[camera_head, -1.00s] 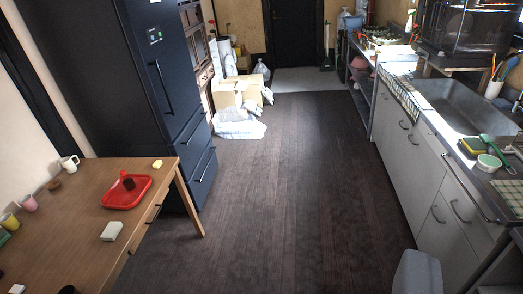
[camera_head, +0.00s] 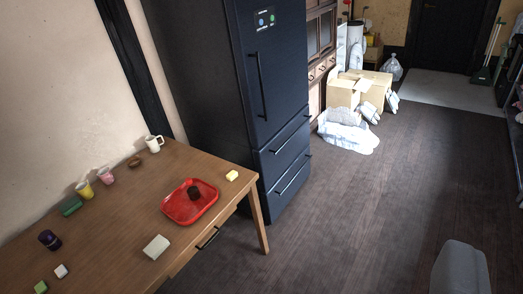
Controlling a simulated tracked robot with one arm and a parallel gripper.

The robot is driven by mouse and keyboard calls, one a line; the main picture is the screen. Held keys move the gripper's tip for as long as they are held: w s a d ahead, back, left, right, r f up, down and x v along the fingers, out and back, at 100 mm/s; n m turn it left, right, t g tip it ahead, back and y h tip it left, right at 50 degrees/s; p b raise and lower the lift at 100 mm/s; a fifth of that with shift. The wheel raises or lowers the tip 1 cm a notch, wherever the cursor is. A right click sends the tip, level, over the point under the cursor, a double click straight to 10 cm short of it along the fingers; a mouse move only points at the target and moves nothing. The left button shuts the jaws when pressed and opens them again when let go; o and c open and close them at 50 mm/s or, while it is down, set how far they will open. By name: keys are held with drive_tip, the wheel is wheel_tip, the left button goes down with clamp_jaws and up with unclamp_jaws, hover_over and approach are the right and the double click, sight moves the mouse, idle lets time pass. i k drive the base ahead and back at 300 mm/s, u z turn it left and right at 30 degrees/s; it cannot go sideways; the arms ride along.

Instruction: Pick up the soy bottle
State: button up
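I cannot tell for sure which thing is the soy bottle. A small dark bottle-like thing with a purplish band (camera_head: 49,240) stands at the left of the wooden table (camera_head: 120,243). A small dark thing (camera_head: 195,192) also sits in the red tray (camera_head: 180,209) on the table. The fingers of my gripper are not in view. A grey part, likely mine, shows at the bottom right, and nothing is seen held.
Cups (camera_head: 107,175), a white mug (camera_head: 154,144) and several small blocks (camera_head: 156,247) share the table. A tall dark fridge (camera_head: 285,90) stands behind it. Cardboard boxes (camera_head: 343,95) and white bags (camera_head: 347,135) lie beyond. The dark wood floor (camera_head: 370,220) to the right is clear.

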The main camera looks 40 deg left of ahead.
sight(192, 191)
drive_tip(key=u, duration=0.6)
drive_tip(key=i, duration=1.05)
drive_tip(key=u, duration=0.85)
drive_tip(key=i, duration=0.5)
drive_tip(key=u, duration=0.15)
drive_tip(key=k, duration=0.85)
drive_tip(key=u, duration=0.2)
drive_tip(key=i, duration=0.85)
drive_tip(key=z, duration=0.05)
